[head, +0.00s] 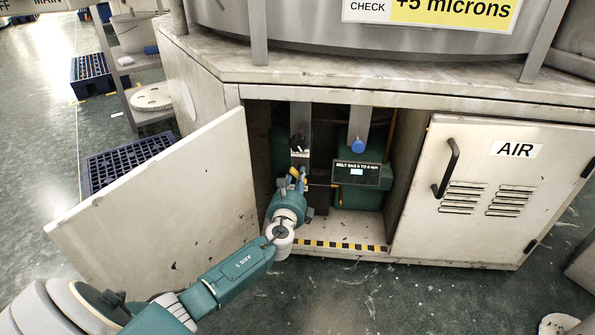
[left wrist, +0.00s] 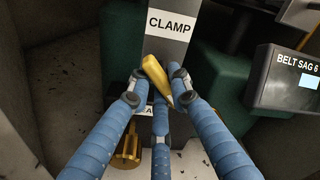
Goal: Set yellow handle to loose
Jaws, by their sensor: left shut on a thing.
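The yellow handle (left wrist: 156,78) is in the left wrist view, just below a grey plate marked CLAMP (left wrist: 168,27). It lies tilted, its upper end to the left and its narrower end to the lower right. My left gripper (left wrist: 160,90) is shut on it, with blue fingers on both sides and one finger below. In the head view my left gripper (head: 294,183) reaches into the open cabinet (head: 345,220), and the handle is too small and covered there to make out well. A white label under the fingers is mostly hidden. My right gripper is not in view.
A black knob (head: 298,144) and a blue knob (head: 358,146) sit above, inside the cabinet. A belt sag display (head: 357,173) stands to the right. The left door (head: 165,205) is swung open beside my arm; the AIR door (head: 490,190) is at the right. A yellow wheel-like part (left wrist: 127,152) sits below the handle.

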